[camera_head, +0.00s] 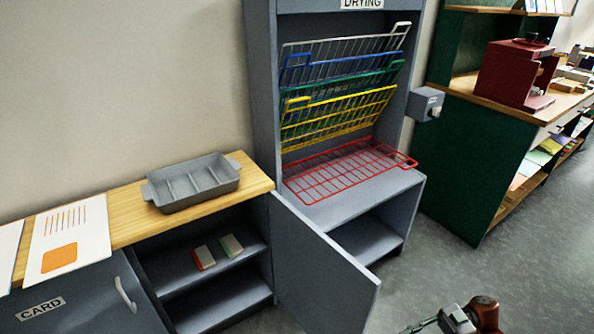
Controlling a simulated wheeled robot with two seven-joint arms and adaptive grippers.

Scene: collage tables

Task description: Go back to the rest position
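No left gripper shows in the head view. At the bottom edge, right of centre, a small grey block with a pale top and a thin dark rod on its left is cut off by the frame. A rounded brown part (485,312) sits right beside it. This may be part of my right gripper, perhaps with something at it, but I cannot tell. No fingertips can be made out and no grasp is clear.
A grey cabinet door (335,270) stands open into the floor space below the drying rack (345,175). A grey divided tray (192,183) sits on the wooden counter (135,217) at left. A green bench (470,150) stands at right. Grey floor (540,260) is clear at right.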

